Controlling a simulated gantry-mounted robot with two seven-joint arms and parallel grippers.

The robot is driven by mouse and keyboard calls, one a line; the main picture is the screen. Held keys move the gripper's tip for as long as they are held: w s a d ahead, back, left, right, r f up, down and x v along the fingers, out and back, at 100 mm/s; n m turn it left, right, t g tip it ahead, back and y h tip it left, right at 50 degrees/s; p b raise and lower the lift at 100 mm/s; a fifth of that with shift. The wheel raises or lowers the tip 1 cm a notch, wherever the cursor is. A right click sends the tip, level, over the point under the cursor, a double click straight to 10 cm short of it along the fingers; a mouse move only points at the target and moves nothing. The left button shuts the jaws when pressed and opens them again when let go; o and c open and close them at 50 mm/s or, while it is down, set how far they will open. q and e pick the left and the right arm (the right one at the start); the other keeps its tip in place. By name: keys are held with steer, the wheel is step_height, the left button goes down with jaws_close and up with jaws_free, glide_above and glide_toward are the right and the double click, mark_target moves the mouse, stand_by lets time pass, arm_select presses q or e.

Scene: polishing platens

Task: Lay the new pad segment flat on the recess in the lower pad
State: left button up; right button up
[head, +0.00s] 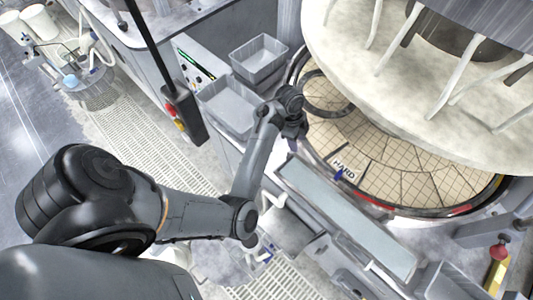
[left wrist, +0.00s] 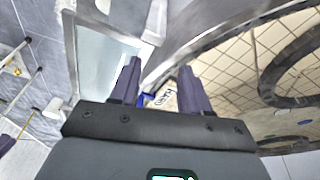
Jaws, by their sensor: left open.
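The lower pad (head: 408,172) is a tan, grid-grooved disc beneath a raised pale upper platen. A pale segment marked HARD (head: 347,164), with a blue tab (head: 340,175) at its outer end, lies at the pad's near left rim. I take it for the pad segment; no open recess shows, and I cannot tell whether it sits fully flush. My left gripper (head: 299,128) is above the rim, left of the segment. In the left wrist view, the open left gripper (left wrist: 158,86) has two dark fingers with the HARD segment (left wrist: 166,100) seen between them, apparently ungripped. My right gripper is not in view.
The upper platen (head: 400,110) overhangs much of the pad. A dark ring (head: 326,100) lies on the pad's left part. Grey bins (head: 258,57) stand behind my left arm. A long pale tray (head: 345,215) lies before the rim.

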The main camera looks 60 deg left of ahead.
arm_select(q)
steer(key=s+a+n+y, duration=0.25)
steer(key=s+n, duration=0.25)
steer(key=s, duration=0.3)
steer(key=s+d+r+n+t, duration=0.1)
steer(key=s+d+r+n, duration=0.1)
steer(key=s+d, duration=0.5)
steer(key=s+d+r+n+t, duration=0.1)
steer(key=s+d+n, duration=0.2)
steer(key=s+d, duration=0.3)
steer(key=shift+s+d+r, duration=0.35)
steer(key=shift+d+r, duration=0.05)
steer(key=shift+d, duration=0.35)
steer(key=shift+d, duration=0.1)
